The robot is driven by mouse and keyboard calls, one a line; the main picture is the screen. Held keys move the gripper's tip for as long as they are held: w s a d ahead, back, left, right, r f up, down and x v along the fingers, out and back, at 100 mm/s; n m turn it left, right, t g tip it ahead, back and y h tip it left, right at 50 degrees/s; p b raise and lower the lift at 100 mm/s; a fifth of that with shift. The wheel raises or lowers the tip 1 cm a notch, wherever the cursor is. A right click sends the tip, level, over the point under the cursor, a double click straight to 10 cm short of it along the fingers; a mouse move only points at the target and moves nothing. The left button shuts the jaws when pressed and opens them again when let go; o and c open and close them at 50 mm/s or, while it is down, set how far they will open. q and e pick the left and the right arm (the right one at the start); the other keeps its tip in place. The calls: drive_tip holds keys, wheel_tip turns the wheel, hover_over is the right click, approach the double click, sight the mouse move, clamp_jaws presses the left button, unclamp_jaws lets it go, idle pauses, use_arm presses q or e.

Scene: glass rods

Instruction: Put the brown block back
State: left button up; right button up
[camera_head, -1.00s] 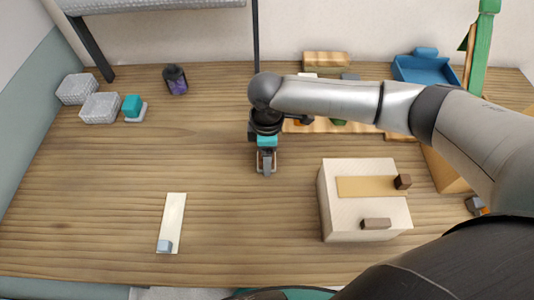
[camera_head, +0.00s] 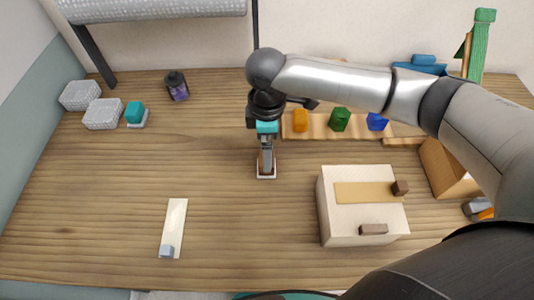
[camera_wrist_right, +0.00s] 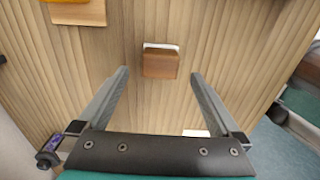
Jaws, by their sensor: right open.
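A brown block (camera_head: 266,168) stands on a small white pad (camera_head: 266,178) in the middle of the table in the head view. In the right wrist view the brown block (camera_wrist_right: 160,66) is centred ahead of the fingertips, with a strip of the white pad (camera_wrist_right: 160,45) showing at its far edge. My right gripper (camera_head: 267,150) points down above the block. In the right wrist view its two fingers (camera_wrist_right: 160,76) are spread wide, with clear gaps on both sides of the block and nothing held. My left gripper is not in view.
A pale box (camera_head: 345,212) with two small dark brown blocks (camera_head: 400,187) stands at right. A wooden rack (camera_head: 320,133) with orange, green and blue pieces lies behind. A cream strip (camera_head: 175,222) with a grey-blue cube lies front left. The table's left middle is clear.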

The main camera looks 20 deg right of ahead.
wheel_tip(320, 180, up, 5)
drive_tip(key=shift+r+p, duration=0.15)
drive_tip(key=shift+p, duration=0.2)
drive_tip(key=shift+s, duration=0.1)
